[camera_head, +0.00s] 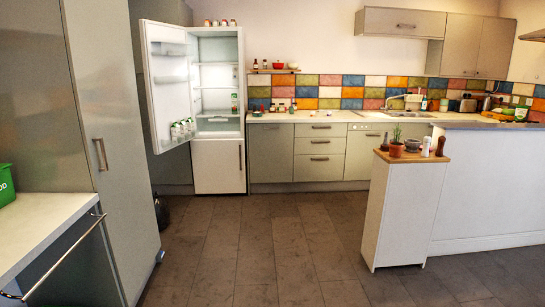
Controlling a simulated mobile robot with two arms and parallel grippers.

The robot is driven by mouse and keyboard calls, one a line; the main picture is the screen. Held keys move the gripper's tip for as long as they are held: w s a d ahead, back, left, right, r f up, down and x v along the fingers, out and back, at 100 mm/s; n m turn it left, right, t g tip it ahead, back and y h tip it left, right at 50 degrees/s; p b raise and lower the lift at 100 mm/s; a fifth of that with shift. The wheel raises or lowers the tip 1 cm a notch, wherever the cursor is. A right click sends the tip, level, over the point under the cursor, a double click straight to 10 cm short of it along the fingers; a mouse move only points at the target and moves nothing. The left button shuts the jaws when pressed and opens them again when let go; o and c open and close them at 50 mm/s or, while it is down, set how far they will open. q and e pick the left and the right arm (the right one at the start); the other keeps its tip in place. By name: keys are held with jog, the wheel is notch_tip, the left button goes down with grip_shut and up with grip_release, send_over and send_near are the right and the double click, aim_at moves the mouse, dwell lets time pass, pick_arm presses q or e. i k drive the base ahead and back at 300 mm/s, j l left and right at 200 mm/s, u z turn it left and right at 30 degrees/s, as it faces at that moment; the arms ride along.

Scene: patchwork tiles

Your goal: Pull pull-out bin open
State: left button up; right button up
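No front in view is clearly marked as the pull-out bin, so I cannot tell which one it is. Along the back wall, a plain grey-green front (270,157) with a handle near its top stands beside the fridge and is shut. To its right is a stack of drawers (319,146), all shut. Neither of my grippers is in view.
The fridge (216,110) stands with its upper door (168,85) swung open to the left. A tall cabinet (108,130) and a counter (40,225) with a rail (62,258) fill the left. A white end unit (402,215) stands right. The tiled floor (250,245) between is clear.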

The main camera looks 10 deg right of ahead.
aim_at(271, 145)
jog(key=i+z, duration=0.2)
jog(key=i, duration=6.85)
jog(key=j+u, duration=0.05)
